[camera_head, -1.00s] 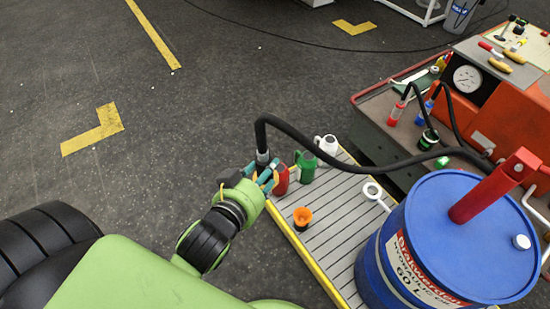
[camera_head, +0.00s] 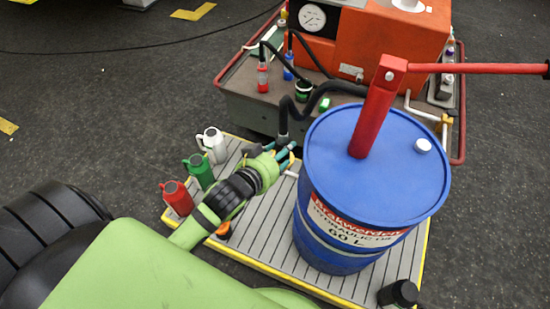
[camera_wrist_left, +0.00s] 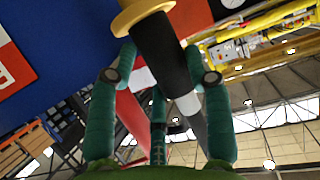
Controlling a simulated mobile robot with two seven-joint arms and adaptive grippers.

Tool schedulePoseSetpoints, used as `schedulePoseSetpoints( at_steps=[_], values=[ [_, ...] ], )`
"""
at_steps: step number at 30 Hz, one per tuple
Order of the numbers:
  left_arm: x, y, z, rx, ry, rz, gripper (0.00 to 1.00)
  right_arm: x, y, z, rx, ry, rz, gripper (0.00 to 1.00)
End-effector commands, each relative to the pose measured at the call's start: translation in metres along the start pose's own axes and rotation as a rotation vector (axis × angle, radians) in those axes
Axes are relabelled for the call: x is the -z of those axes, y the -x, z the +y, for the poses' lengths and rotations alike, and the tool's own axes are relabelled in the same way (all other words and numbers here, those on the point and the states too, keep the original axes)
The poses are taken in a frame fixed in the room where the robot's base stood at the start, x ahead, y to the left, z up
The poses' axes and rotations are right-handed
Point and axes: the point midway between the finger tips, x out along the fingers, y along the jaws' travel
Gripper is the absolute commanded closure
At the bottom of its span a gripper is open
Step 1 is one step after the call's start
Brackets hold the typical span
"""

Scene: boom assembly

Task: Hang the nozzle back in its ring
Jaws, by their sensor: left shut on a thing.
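My left gripper (camera_head: 280,155) is shut on the nozzle, just left of the blue barrel (camera_head: 375,180). In the left wrist view, the teal fingers (camera_wrist_left: 160,85) close around the nozzle's black body (camera_wrist_left: 165,50), which has a tan collar (camera_wrist_left: 143,12) and a pale grey sleeve. In the head view, the black hose (camera_head: 288,112) rises from the grip and bends right behind the barrel. The white ring on the barrel's left side is mostly hidden by my gripper; only a pale bit (camera_head: 291,173) shows. I cannot tell whether the nozzle is inside it. My right gripper is not in view.
White (camera_head: 212,146), green (camera_head: 199,171) and red (camera_head: 177,198) cans stand on the slatted platform's left side. An orange funnel (camera_head: 224,231) is partly hidden by my arm. A red pump handle (camera_head: 470,68) tops the barrel. An orange machine (camera_head: 390,40) stands behind.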

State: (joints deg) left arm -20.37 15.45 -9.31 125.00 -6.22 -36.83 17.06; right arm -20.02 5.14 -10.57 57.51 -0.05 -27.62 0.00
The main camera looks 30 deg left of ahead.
Motion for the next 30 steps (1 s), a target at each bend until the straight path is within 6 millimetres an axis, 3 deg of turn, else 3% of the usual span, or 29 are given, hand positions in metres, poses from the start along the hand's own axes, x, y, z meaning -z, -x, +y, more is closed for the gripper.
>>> schedulePoseSetpoints(
  at_steps=[1,3,9,12,22,30],
  values=[
    [-0.025,-0.025,-0.009,0.000,-0.008,0.006,1.00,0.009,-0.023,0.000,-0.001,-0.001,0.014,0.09],
    [-0.043,-0.049,-0.021,-0.002,-0.010,0.006,1.00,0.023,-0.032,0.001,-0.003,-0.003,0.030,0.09],
    [-0.074,-0.101,-0.057,0.008,0.000,0.011,1.00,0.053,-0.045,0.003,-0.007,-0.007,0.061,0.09],
    [-0.081,-0.116,-0.070,0.015,0.007,0.015,1.00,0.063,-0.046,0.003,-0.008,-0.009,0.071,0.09],
    [-0.088,-0.129,-0.083,0.022,0.017,0.019,1.00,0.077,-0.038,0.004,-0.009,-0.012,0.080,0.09],
    [-0.103,-0.135,-0.082,0.022,0.016,0.018,1.00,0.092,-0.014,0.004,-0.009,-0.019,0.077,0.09]
  ],
)
